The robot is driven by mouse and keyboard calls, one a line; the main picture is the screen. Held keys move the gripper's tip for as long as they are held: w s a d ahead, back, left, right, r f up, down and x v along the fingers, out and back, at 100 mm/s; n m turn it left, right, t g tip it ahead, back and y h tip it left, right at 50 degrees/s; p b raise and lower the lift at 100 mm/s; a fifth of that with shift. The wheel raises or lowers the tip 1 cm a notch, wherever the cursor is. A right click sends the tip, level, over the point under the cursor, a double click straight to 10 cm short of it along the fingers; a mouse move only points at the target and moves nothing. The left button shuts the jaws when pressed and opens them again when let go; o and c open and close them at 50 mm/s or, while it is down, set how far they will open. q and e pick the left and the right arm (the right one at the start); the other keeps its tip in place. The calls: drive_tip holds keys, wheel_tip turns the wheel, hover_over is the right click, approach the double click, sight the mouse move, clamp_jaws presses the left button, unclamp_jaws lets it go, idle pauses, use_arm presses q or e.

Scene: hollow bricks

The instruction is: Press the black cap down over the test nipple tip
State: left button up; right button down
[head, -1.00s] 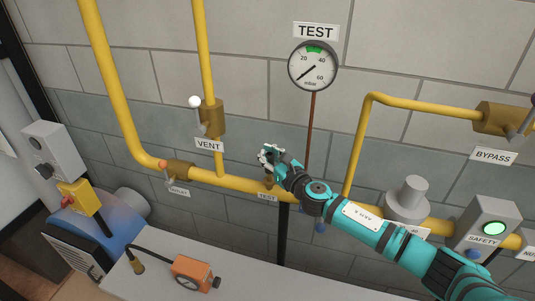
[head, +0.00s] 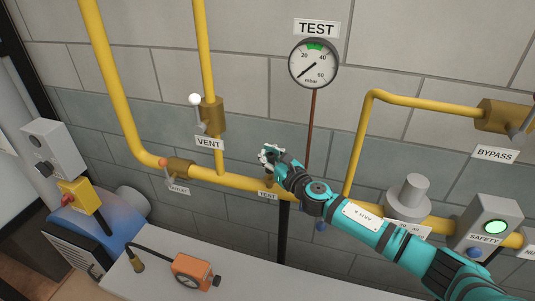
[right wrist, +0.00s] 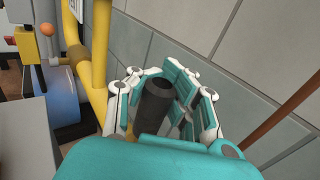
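The black cap (right wrist: 154,103) is a dark, upright-looking cylinder between the fingers of my right gripper (right wrist: 158,76) in the right wrist view. The fingers lie close on both sides of it, and the gripper looks shut on it. In the head view my right gripper (head: 268,153) is just above the yellow pipe, over the lower TEST label (head: 267,195). The test nipple is mostly hidden there, with a little brass (head: 269,184) showing under the gripper. Whether the cap touches the nipple tip cannot be seen. My left gripper is not in view.
The yellow pipe (head: 236,182) runs along the wall, with the VENT valve (head: 211,115) to the left and a red-brown gauge line (head: 312,130) close to the right. The TEST gauge (head: 314,64) hangs above. An orange meter (head: 191,272) rests on the bench (head: 250,280) below.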

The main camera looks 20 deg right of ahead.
drive_tip(key=shift+f+b, duration=1.25)
drive_tip(key=shift+f, duration=0.3)
drive_tip(key=c, duration=1.3)
unclamp_jaws()
drive_tip(key=shift+r, duration=0.1)
drive_tip(key=shift+o, duration=0.2)
drive_tip(key=shift+s, duration=0.1)
drive_tip(key=shift+s+d, duration=0.15)
drive_tip(key=shift+s, duration=0.15)
drive_tip(key=v, duration=1.1)
drive_tip(key=shift+s, duration=0.1)
